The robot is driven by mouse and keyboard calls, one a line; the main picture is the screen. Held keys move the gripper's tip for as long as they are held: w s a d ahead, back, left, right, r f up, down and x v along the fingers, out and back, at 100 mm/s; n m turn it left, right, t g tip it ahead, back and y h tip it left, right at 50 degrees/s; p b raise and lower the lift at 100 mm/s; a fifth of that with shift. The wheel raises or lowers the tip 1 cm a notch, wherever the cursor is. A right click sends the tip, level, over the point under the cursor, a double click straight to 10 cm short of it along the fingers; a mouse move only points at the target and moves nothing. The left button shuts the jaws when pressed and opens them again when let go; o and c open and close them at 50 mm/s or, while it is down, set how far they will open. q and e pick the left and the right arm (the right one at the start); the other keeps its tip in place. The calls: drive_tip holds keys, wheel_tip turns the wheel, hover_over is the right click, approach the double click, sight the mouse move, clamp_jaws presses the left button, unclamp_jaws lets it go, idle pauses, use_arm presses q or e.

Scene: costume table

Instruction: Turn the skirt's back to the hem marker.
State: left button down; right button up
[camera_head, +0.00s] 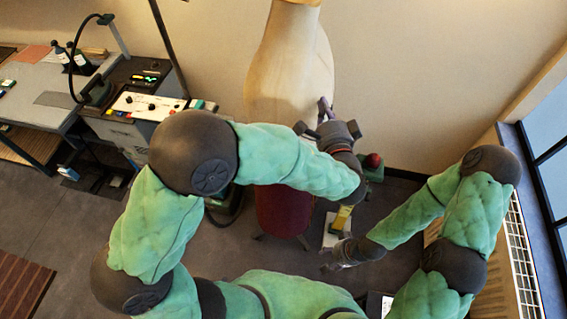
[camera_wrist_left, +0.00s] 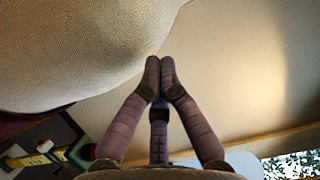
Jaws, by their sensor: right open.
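A cream dress form (camera_head: 290,70) stands upright against the wall, with a dark red skirt (camera_head: 283,212) below it, partly hidden by my left arm. In the left wrist view the form's pale surface (camera_wrist_left: 80,50) fills the upper left. My left gripper (camera_head: 325,108) is at the form's right side. In the wrist view its fingertips (camera_wrist_left: 160,68) are together with nothing visible between them; I cannot tell whether they touch the form. A yellow upright on a pale base (camera_head: 332,238), apparently the hem marker, stands right of the skirt. My right gripper (camera_head: 338,259) is open and low, near that base.
A green thing with a red knob (camera_head: 372,162) is behind my left wrist. A workbench (camera_head: 40,95) with bottles and a control box (camera_head: 148,104) stands at left. A radiator grille (camera_head: 520,255) and window are at right.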

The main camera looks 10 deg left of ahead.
sight(284, 109)
idle(0.3)
use_arm(q)
drive_tip(key=a+h+b, duration=0.1)
drive_tip(key=s+a+m+h+b, duration=0.1)
drive_tip(key=a, duration=0.1)
drive_tip(key=s+a+m+h+b, duration=0.1)
drive_tip(key=b, duration=0.1)
drive_tip(key=shift+s+a+f+t+h, duration=0.1)
drive_tip(key=shift+a+t+h, duration=0.2)
drive_tip(key=shift+a+t, duration=0.1)
drive_tip(key=shift+s+a+m+h, duration=0.15)
drive_tip(key=shift+a+m+h, duration=0.15)
drive_tip(key=shift+m+h, duration=0.1)
drive_tip(key=a+m+h+b, duration=0.1)
drive_tip(key=a+h+b, duration=0.1)
drive_tip(key=b, duration=0.2)
drive_tip(key=s+a+m+h+b, duration=0.1)
drive_tip(key=a+h+b, duration=0.1)
drive_tip(key=b, duration=0.2)
drive_tip(key=shift+a+m+b, duration=0.1)
drive_tip(key=shift+m+b, duration=0.2)
drive_tip(key=shift+b, duration=0.05)
drive_tip(key=shift+a, duration=0.1)
